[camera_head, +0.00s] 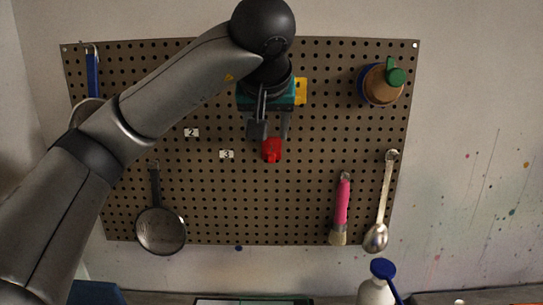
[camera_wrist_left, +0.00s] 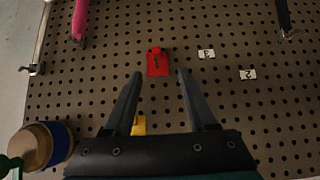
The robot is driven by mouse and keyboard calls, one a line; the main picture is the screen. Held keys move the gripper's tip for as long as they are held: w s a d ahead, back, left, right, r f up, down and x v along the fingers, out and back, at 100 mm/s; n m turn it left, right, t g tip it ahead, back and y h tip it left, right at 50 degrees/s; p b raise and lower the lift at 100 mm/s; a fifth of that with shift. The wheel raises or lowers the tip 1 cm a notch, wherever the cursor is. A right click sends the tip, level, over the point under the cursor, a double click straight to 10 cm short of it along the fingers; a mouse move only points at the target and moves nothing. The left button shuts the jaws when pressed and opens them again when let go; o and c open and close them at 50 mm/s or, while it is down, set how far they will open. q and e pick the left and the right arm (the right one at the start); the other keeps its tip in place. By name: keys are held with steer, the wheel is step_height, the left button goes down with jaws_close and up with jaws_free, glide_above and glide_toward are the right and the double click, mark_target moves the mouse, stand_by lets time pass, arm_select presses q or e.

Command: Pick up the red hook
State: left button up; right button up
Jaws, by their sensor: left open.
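The red hook (camera_head: 272,151) is mounted on the brown pegboard (camera_head: 320,130), a little right of the tag marked 3. In the left wrist view the red hook (camera_wrist_left: 158,66) shows upside down, just beyond the gap between my fingertips. My left gripper (camera_head: 270,134) is in front of the board, its fingers pointing at the hook from above. In the left wrist view my left gripper (camera_wrist_left: 160,74) is open with nothing between the fingers. I cannot tell the exact distance from fingertips to hook. My right gripper is not in view.
A yellow piece (camera_head: 301,91) is partly hidden behind my gripper. Number tags (camera_head: 226,154) sit left of the hook. A white bottle (camera_head: 375,291) stands below.

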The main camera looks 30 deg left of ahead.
mark_target(271, 149)
arm_select(q)
steer(key=x, duration=0.6)
steer(key=p+x, duration=0.1)
steer(key=x, duration=0.2)
steer(key=shift+w+d+f, duration=0.15)
steer(key=shift+w+f, duration=0.1)
steer(key=shift+w, duration=0.2)
jaws_close()
